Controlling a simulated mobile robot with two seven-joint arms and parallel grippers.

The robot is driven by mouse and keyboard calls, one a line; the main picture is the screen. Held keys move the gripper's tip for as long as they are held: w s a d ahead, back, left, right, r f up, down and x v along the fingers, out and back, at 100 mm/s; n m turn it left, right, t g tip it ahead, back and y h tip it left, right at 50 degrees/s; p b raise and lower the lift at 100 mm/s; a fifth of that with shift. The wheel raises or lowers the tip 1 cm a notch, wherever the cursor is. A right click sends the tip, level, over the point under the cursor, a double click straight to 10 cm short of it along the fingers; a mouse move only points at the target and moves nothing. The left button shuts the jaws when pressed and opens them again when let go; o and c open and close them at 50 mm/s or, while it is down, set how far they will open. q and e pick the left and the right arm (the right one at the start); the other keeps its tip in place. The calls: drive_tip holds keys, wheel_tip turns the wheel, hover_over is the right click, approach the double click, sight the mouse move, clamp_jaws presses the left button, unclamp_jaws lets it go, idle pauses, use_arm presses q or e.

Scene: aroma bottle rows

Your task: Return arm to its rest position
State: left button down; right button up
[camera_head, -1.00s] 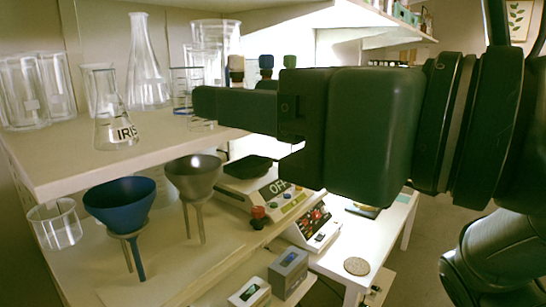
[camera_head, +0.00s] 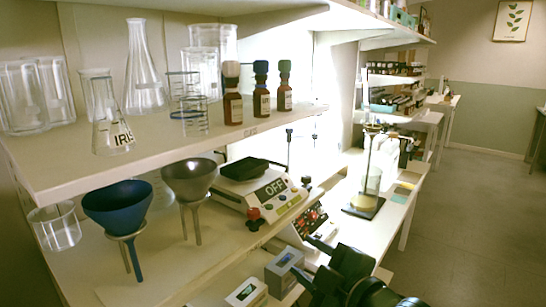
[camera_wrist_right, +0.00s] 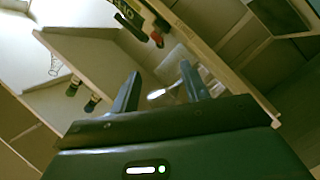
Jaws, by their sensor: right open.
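My right gripper (camera_head: 303,256) is low at the bottom of the head view, in front of the lower bench and below the upper shelf. In the right wrist view its two fingers stand apart with nothing held between them (camera_wrist_right: 160,70). Three brown bottles stand upright in a row on the upper shelf, clear of the gripper: one with a pale and brown cap (camera_head: 233,106), one with a blue cap (camera_head: 261,102) and one with a green cap (camera_head: 284,97). My left gripper is not in view.
The upper shelf (camera_head: 60,172) also holds flasks and beakers. Below stand a blue funnel (camera_head: 118,203), a grey funnel (camera_head: 189,180), a hot plate marked OFF (camera_head: 262,194) and small boxes (camera_head: 284,270) close to the gripper. The floor (camera_head: 460,230) at right is open.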

drive_tip(key=s+d+f+m+h, duration=0.1)
drive_tip(key=s+f+m, duration=0.1)
drive_tip(key=f, duration=0.4)
drive_tip(key=s+d+f+m+g+h, duration=0.1)
drive_tip(key=s+d+f+m, duration=0.1)
drive_tip(key=f, duration=0.4)
drive_tip(key=s+d+f+m+h, duration=0.1)
drive_tip(key=s+f+m, duration=0.1)
drive_tip(key=f+m, duration=0.2)
wheel_tip(320, 180, down, 2)
drive_tip(key=shift+s+d+f+m+h, duration=0.1)
drive_tip(key=shift+s+d+m+h, duration=0.1)
drive_tip(key=shift+d+m+h, duration=0.1)
drive_tip(key=s+d+f+m, duration=0.1)
drive_tip(key=s+f+m, duration=0.1)
drive_tip(key=s+f, duration=0.1)
drive_tip(key=s+d+f+m+g+h, duration=0.1)
drive_tip(key=s+f, duration=0.3)
drive_tip(key=s, duration=0.1)
drive_tip(key=s+d+f+m+g, duration=0.1)
drive_tip(key=s+f+m, duration=0.1)
drive_tip(key=s+f, duration=0.2)
drive_tip(key=shift+d+f+m+h+p, duration=0.2)
drive_tip(key=shift+f+m+h+p, duration=0.05)
drive_tip(key=shift+m+h+p, duration=0.1)
drive_tip(key=shift+c, duration=0.5)
